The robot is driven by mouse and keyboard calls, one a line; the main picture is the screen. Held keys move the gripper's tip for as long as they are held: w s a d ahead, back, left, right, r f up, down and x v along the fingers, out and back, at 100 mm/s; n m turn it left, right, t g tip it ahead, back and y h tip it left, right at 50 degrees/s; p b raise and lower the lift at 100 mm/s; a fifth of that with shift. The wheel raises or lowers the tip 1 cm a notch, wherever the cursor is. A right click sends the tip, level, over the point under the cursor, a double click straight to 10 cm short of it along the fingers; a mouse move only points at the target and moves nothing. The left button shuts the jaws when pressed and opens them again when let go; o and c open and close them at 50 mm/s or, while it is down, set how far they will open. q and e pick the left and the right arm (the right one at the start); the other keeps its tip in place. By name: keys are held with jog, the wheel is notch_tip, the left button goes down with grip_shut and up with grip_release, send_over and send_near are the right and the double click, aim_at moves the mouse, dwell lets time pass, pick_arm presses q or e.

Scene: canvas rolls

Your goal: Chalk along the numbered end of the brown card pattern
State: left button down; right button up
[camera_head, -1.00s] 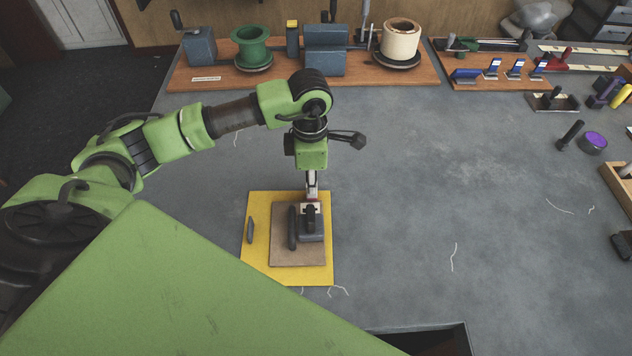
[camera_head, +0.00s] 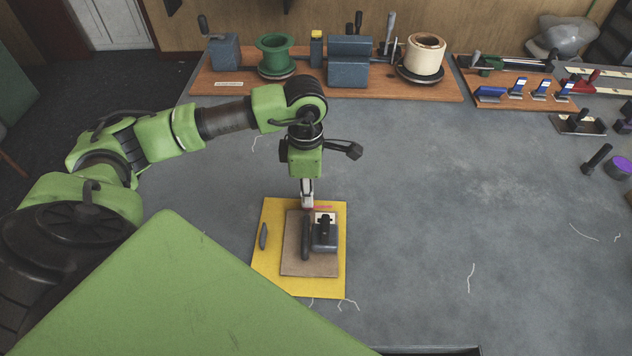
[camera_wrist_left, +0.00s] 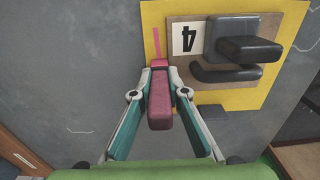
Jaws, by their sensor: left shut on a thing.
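A brown card pattern (camera_head: 292,262) lies on a yellow sheet (camera_head: 330,287) on the grey table. In the left wrist view the card (camera_wrist_left: 178,62) carries a dark "4" (camera_wrist_left: 188,38) on a white label at its end. A dark block-shaped weight (camera_head: 324,238) and a dark bar (camera_head: 306,236) sit on the card. My left gripper (camera_head: 307,204) is shut on a reddish-pink chalk piece (camera_wrist_left: 160,102), its tip at the yellow sheet just beyond the numbered end. A pink line (camera_wrist_left: 157,42) runs on the sheet along that end, up to the chalk. My right gripper is out of view.
A dark slim piece (camera_head: 263,236) lies on the yellow sheet, left of the card. A wooden board with green (camera_head: 274,56) and cream (camera_head: 424,56) spools stands at the back. Tools lie at the back right. The table right of the sheet is mostly clear, with loose threads (camera_head: 471,278).

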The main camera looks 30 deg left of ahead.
pick_arm(q)
jog(key=shift+s+a+f, duration=0.1)
jog(key=shift+s+a, duration=0.05)
jog(key=shift+a, duration=0.15)
jog(key=shift+s+a+b, duration=0.5)
jog(key=shift+s+a, duration=0.05)
jog(key=shift+a, duration=0.2)
jog(key=shift+s+a, duration=0.35)
jog(key=shift+w+a+r, duration=0.2)
jog(key=shift+w+r, duration=0.25)
jog(key=shift+r, duration=0.25)
notch_tip(320, 180, up, 7)
jog(key=p, duration=0.3)
jog(key=shift+p, duration=0.3)
